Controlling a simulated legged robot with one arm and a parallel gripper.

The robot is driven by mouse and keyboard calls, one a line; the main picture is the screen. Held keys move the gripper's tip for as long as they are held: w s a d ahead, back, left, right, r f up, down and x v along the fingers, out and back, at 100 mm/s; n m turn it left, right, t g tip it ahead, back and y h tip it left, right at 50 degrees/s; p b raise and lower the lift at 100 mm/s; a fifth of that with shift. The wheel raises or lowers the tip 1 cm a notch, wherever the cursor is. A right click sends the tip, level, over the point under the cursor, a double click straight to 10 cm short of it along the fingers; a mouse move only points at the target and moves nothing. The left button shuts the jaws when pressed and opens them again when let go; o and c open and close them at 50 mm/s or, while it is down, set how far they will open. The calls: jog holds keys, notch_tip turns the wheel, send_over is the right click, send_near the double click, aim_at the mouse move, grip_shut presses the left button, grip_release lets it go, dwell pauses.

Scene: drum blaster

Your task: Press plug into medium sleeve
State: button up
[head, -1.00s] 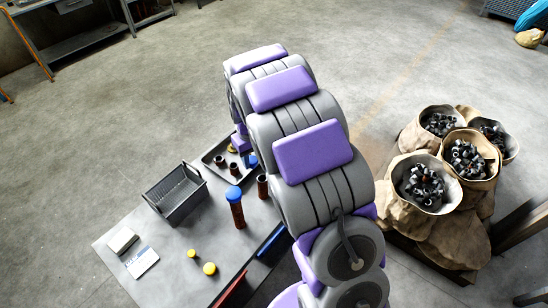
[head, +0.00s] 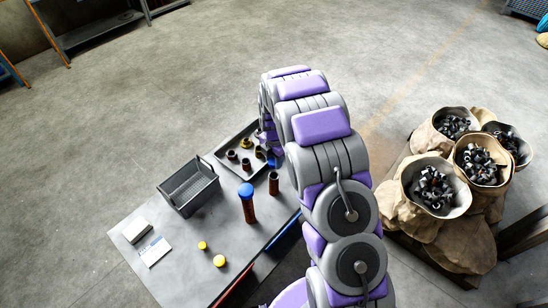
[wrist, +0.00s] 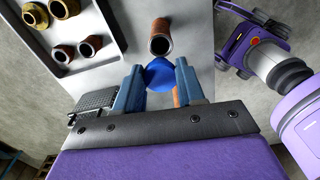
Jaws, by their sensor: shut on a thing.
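My gripper (wrist: 160,84) is shut on a blue plug (wrist: 160,74), seen between its two blue fingers in the wrist view. The medium sleeve (wrist: 160,38) is a brown tube standing upright on the table, just beyond the fingertips, with its mouth open. It also shows in the head view (head: 273,184). The plug appears apart from the sleeve; its height above the table is hard to judge. In the head view my gripper is largely hidden by my arm. A taller brown sleeve (head: 249,210) with a blue plug on top (head: 246,190) stands to the left of the medium sleeve.
A grey tray (head: 222,157) holds several short sleeves, some with yellow. A dark crate (head: 189,190) stands to its left. Two small yellow plugs (head: 219,261) (head: 202,245) lie on the table (head: 180,280). Sacks of parts (head: 435,190) stand at right.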

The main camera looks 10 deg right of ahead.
jog(key=shift+f+b, duration=0.75)
jog(key=shift+f, duration=2.1)
jog(key=shift+r+p, duration=0.1)
jog(key=shift+p, duration=0.4)
jog(key=shift+d+f+p, duration=0.1)
jog(key=shift+f+p, duration=0.25)
jog(key=shift+f, duration=0.45)
dwell(1.1)
jog(key=o, duration=1.1)
jog(key=shift+o, duration=0.3)
